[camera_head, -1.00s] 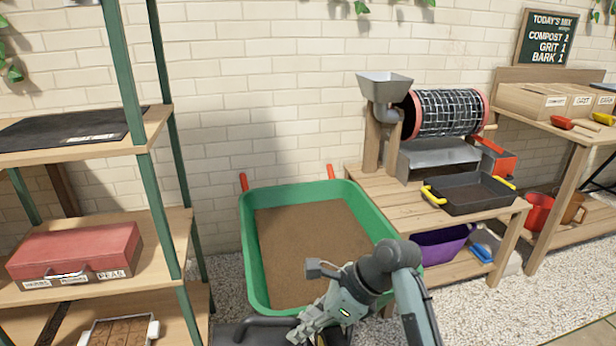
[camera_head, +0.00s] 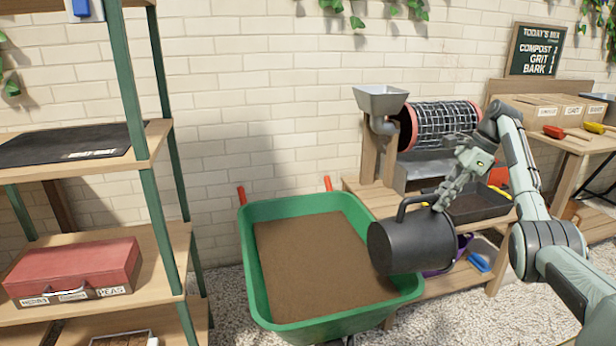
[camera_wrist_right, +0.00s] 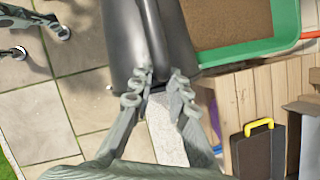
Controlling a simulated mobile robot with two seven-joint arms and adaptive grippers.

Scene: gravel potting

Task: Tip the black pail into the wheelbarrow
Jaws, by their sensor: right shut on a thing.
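The black pail (camera_head: 412,243) is tilted over the right side of the green wheelbarrow (camera_head: 405,291). My right gripper (camera_head: 442,203) is shut on the pail at its handle side; the wrist view shows both fingers (camera_wrist_right: 160,82) against the dark pail (camera_wrist_right: 150,35). The pail's inside and contents are hidden. The wheelbarrow holds a flat brown fill (camera_head: 315,262); no stream shows falling. My left gripper is outside the head view. Grey-green parts at the upper left of the wrist view may belong to my left arm, but I cannot tell.
A wooden bench (camera_head: 380,202) with a rotating sieve (camera_head: 440,125) and a black tray (camera_head: 485,205) stands right of the barrow. A shelf with a red case (camera_head: 75,270) is at the left. Boxes (camera_head: 545,110) stand on the far-right table.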

